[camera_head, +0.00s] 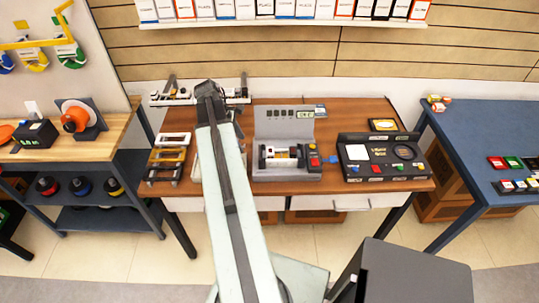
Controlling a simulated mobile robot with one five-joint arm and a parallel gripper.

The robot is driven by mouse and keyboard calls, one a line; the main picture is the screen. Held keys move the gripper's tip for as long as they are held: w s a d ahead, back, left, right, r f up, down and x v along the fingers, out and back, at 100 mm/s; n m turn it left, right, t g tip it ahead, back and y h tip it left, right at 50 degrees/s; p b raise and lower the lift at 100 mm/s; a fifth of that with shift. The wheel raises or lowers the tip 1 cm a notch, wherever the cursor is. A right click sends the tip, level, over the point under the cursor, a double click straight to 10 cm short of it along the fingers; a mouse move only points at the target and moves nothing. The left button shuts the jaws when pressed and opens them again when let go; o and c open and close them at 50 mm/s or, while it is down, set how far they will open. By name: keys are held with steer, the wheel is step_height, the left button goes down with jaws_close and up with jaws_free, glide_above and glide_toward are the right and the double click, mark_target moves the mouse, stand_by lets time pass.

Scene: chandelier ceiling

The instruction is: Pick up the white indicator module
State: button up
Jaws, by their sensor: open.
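My arm reaches up from the bottom over the wooden workbench. My gripper (209,92), dark and small, is at the far end of the arm, by the bench's back left edge. It is open, with nothing seen held in it; its fingers are hard to make out. I cannot tell for sure which is the white indicator module.
The workbench (330,113) holds a grey fixture (288,128), a black panel (378,171) with coloured pieces, and a rack (166,165) at left. The blue table (477,127) has bare space in its middle. A dark box (410,275) stands at the lower right.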

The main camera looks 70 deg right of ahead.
glide_toward(268, 151)
steer(key=f, duration=0.1)
steer(key=shift+s+d+f+n+g+b, duration=0.15)
steer(key=shift+s+f+b, duration=0.1)
steer(key=shift+f+b, duration=0.35)
steer(key=shift+s+d+f+n+g+b, duration=0.15)
steer(key=shift+s+f+b, duration=0.15)
steer(key=shift+f+b, duration=0.25)
steer(key=b+x, duration=0.1)
steer(key=x, duration=0.1)
steer(key=b+x, duration=0.4)
steer(key=shift+w, duration=0.3)
steer(key=shift+r, duration=0.15)
steer(key=c, duration=1.1)
